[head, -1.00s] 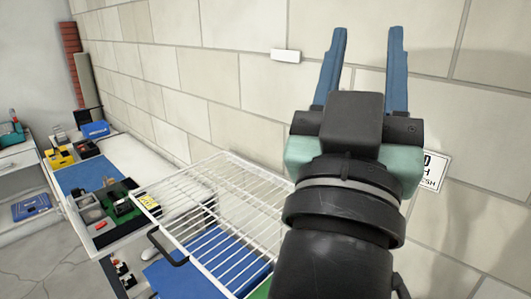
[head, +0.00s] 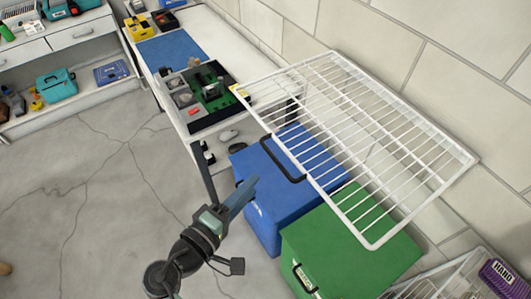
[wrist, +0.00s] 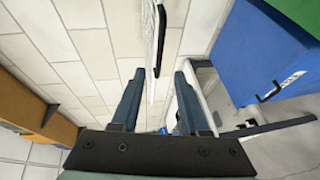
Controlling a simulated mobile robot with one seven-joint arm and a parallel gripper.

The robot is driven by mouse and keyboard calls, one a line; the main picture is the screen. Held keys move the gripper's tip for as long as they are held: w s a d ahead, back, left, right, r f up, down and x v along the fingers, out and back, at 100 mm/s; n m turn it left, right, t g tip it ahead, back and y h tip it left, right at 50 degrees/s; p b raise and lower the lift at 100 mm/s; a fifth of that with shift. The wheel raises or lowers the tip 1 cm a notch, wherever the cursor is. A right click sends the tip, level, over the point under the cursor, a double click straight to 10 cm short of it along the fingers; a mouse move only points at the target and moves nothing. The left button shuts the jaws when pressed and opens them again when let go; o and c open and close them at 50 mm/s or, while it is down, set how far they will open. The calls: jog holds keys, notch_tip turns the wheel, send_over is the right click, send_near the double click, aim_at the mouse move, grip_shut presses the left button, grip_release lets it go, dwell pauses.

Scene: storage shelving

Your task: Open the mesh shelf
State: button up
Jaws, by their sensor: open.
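The mesh shelf (head: 405,106) is a white wire rack against the wall, above the boxes, in the head view. A black handle (head: 283,166) hangs at its front edge. In the wrist view the shelf (wrist: 151,38) shows nearly edge-on, with the black handle (wrist: 161,40) beyond my fingertips and roughly between them. My gripper (head: 251,184) is open and empty, to the lower left of the handle in the head view and apart from it. Its two blue fingers (wrist: 160,76) also show in the wrist view.
A blue box (head: 275,185) and a green box (head: 345,250) stand below the shelf. A white bench with a tool tray (head: 205,95) is at the upper left. Another wire rack with a purple basket (head: 500,278) is at the lower right. The floor at left is clear.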

aim_at(276, 160)
jog(key=p+x, duration=0.1)
jog(key=x, duration=1)
jog(key=shift+p, duration=0.35)
jog(key=shift+c, duration=0.3)
grip_shut()
jog(key=shift+f, duration=0.1)
